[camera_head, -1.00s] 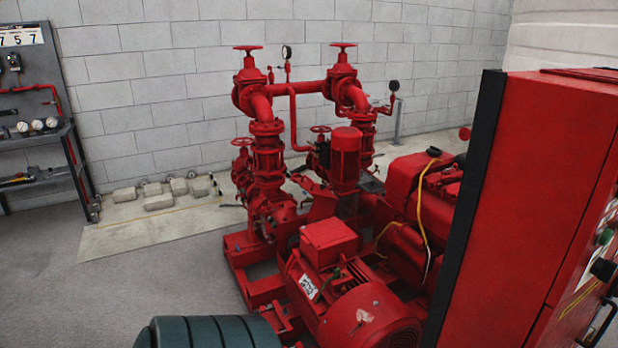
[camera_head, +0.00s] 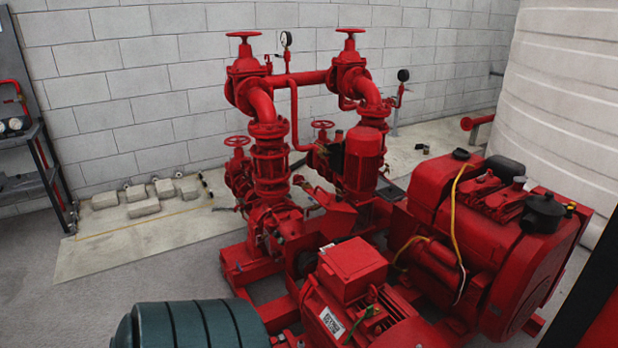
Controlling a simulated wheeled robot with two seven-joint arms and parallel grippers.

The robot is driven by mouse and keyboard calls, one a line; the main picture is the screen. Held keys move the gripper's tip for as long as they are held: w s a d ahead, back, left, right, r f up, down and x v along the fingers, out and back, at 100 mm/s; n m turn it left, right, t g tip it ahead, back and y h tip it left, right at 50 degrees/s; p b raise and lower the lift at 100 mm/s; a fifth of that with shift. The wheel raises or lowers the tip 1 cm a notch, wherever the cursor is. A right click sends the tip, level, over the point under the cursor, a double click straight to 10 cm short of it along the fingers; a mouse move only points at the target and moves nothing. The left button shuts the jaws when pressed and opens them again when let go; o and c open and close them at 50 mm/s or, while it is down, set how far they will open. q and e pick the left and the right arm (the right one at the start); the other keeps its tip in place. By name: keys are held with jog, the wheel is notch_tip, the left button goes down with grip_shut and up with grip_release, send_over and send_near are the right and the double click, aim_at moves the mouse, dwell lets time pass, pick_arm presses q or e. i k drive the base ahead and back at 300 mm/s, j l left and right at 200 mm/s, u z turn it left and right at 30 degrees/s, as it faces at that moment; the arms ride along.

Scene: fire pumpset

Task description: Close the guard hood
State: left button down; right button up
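The red pumpset stands on a red base frame (camera_head: 238,258). A red angled plate-like part (camera_head: 331,214) sits between the electric motor (camera_head: 352,268) and the vertical pipework. It looks tilted up and may be the guard hood, but I cannot tell for sure. The motor and pipes around it partly hide its lower edge. Neither of my grippers is in view.
A dark green ribbed cylinder (camera_head: 190,325) is at the bottom left. A red engine (camera_head: 500,220) stands at the right, and a dark and red panel edge fills the lower right corner. Grey floor (camera_head: 70,295) is clear at the left.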

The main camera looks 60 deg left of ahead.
aim_at(339, 219)
jog(key=j, duration=3.35)
jog(key=k, duration=0.05)
